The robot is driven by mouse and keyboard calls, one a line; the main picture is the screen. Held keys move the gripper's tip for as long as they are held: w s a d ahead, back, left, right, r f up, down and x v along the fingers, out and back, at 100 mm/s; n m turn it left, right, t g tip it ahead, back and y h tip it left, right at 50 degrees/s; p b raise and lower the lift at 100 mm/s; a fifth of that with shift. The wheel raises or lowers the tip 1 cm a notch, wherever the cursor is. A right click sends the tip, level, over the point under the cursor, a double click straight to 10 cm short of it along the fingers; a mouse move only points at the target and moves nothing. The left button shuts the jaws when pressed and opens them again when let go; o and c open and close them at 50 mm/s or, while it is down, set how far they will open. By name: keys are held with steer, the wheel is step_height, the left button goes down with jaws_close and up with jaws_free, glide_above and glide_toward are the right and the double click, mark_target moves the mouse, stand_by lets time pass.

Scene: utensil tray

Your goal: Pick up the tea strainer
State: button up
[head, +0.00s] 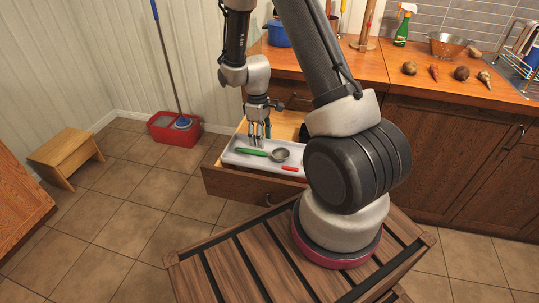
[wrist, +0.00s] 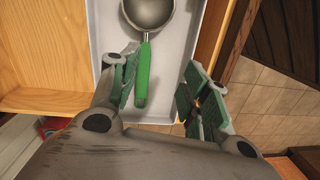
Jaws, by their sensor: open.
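The tea strainer, with a green handle (head: 252,152) and a round grey metal bowl (head: 281,154), lies in a pale utensil tray (head: 233,160). I cannot make out any mesh. In the wrist view its handle (wrist: 143,75) points toward me and its bowl (wrist: 148,12) is cut by the top edge. My gripper (head: 262,138) is open above the tray, near the handle. In the wrist view the fingers of my gripper (wrist: 160,82) appear on either side of the handle, which is closer to the left finger. I cannot tell the height gap.
The tray sits in an open wooden drawer (head: 238,183) under the counter. A small red item (head: 290,168) lies in the tray near its front right. The drawer's wooden side (wrist: 45,100) rises left of the tray in the wrist view.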

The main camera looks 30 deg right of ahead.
mark_target(258, 152)
steer(key=shift+w+f+n+t, duration=0.15)
steer(key=shift+w+n+t, duration=0.35)
steer(key=shift+w, duration=0.65)
steer(key=shift+w+f+n, duration=0.1)
steer(key=shift+w+n, duration=0.05)
steer(key=shift+n, duration=0.15)
step_height(258, 152, down, 7)
steer(key=shift+f, duration=0.2)
steer(key=c, duration=1)
